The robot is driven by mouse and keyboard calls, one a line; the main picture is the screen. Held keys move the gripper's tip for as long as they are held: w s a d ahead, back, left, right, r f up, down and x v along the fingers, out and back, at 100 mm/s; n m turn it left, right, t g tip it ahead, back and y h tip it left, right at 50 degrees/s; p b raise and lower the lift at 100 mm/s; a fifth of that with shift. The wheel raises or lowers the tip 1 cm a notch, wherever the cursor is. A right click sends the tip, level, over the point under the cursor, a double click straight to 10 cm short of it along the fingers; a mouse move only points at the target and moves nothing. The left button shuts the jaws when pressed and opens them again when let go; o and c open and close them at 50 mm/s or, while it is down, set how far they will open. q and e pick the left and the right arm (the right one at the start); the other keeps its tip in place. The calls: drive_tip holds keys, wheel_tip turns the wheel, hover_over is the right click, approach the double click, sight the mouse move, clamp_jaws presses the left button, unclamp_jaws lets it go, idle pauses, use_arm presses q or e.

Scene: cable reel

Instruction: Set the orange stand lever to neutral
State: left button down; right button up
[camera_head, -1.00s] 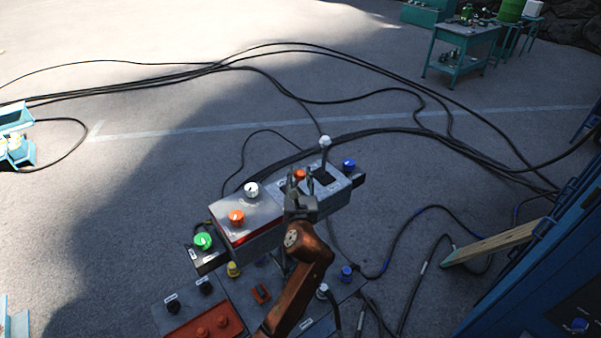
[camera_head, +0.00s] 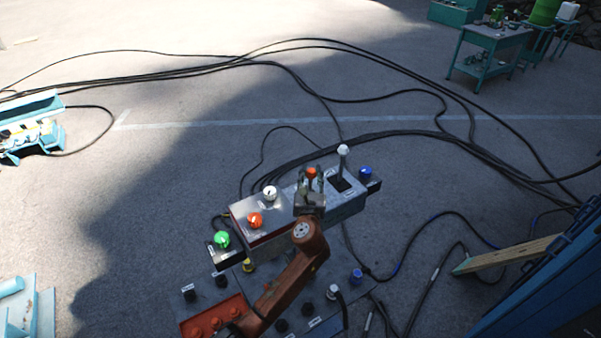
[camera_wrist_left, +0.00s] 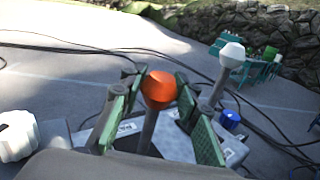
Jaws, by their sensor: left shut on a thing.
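The orange stand lever (camera_head: 311,172) is a round orange knob on a grey stem, standing on the grey control stand (camera_head: 345,205). In the left wrist view the orange lever (camera_wrist_left: 158,90) stands between the finger pads. My left gripper (camera_head: 311,187) is shut on it; its green-padded fingers (camera_wrist_left: 150,115) flank the stem, with the knob showing above. The lever's slot and base are mostly hidden by the gripper. My right gripper is not in view.
A white-knobbed lever (camera_head: 343,151) stands close on the right, with a blue knob (camera_head: 365,173) beyond it. White (camera_head: 269,193), orange-red (camera_head: 255,220) and green (camera_head: 222,239) knobs are on the left. Black cables (camera_head: 400,133) lie on the floor behind.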

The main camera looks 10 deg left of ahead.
use_arm(q)
drive_tip(key=shift+a, duration=0.2)
drive_tip(key=c, duration=1.8)
unclamp_jaws()
drive_tip(key=o, duration=0.3)
drive_tip(key=shift+s+a, duration=0.1)
drive_tip(key=shift+o, duration=0.2)
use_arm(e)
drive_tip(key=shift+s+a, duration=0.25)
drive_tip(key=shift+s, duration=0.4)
use_arm(q)
drive_tip(key=shift+d, duration=0.2)
drive_tip(key=shift+s, duration=0.1)
drive_tip(key=s+d, duration=0.1)
drive_tip(key=s, duration=1)
drive_tip(key=shift+s+d, duration=0.3)
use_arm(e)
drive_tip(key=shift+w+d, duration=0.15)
use_arm(q)
drive_tip(key=shift+f, duration=0.1)
